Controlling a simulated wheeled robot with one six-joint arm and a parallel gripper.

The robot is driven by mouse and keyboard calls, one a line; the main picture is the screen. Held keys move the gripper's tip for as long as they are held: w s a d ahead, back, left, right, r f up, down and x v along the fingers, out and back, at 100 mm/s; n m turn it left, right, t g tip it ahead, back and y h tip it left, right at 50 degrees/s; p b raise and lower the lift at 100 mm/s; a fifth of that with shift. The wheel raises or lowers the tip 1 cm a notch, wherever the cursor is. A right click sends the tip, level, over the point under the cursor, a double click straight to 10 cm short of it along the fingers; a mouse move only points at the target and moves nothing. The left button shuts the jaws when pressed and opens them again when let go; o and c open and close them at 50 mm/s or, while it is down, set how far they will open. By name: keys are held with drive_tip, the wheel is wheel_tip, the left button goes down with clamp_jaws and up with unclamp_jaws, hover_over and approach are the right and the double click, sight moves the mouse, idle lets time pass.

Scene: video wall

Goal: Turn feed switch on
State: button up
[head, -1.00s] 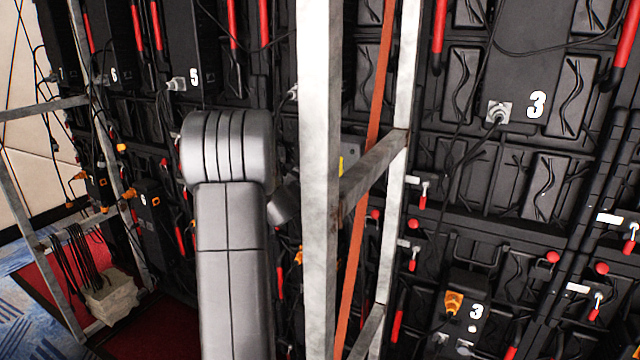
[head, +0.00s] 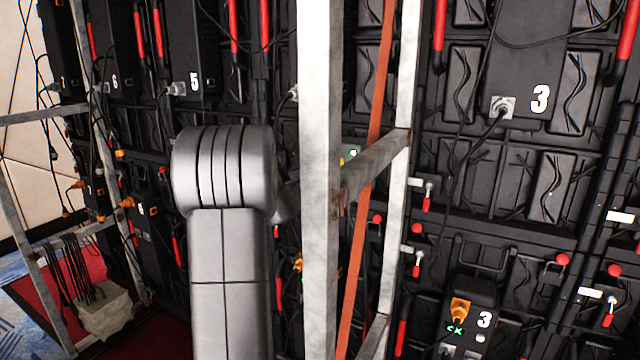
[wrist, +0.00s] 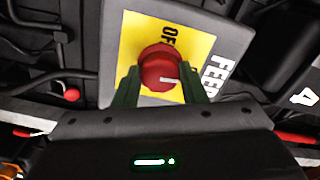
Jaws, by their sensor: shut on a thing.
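The feed switch is a red round knob (wrist: 157,62) on a yellow plate (wrist: 200,48), fixed to a grey box (wrist: 232,30) lettered FEED. OFF can be read on the plate; the rest of its lettering is hidden. A white mark on the knob points toward the lower right in the wrist view. My gripper (wrist: 160,86) is shut on the knob, a green finger on each side. In the head view, a sliver of the grey box (head: 355,151) shows behind the metal frame, while the knob and gripper are hidden.
A metal frame post (head: 320,200) and its crossbar (head: 375,165) stand close to my arm. An orange strap (head: 366,220) runs beside the post. Black panels carry cables and red handles. A unit numbered 3 (head: 478,290) shows a green light.

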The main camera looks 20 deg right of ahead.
drive_tip(key=shift+m, duration=0.6)
drive_tip(key=o, duration=1)
drive_tip(key=b+v, duration=0.2)
drive_tip(key=v, duration=1.2)
drive_tip(key=shift+w+d, duration=0.1)
drive_tip(key=p+x, duration=0.1)
drive_tip(key=x, duration=1.2)
drive_tip(key=shift+w+d+p, duration=0.25)
drive_tip(key=shift+p, duration=0.05)
drive_tip(key=shift+s+a, duration=0.1)
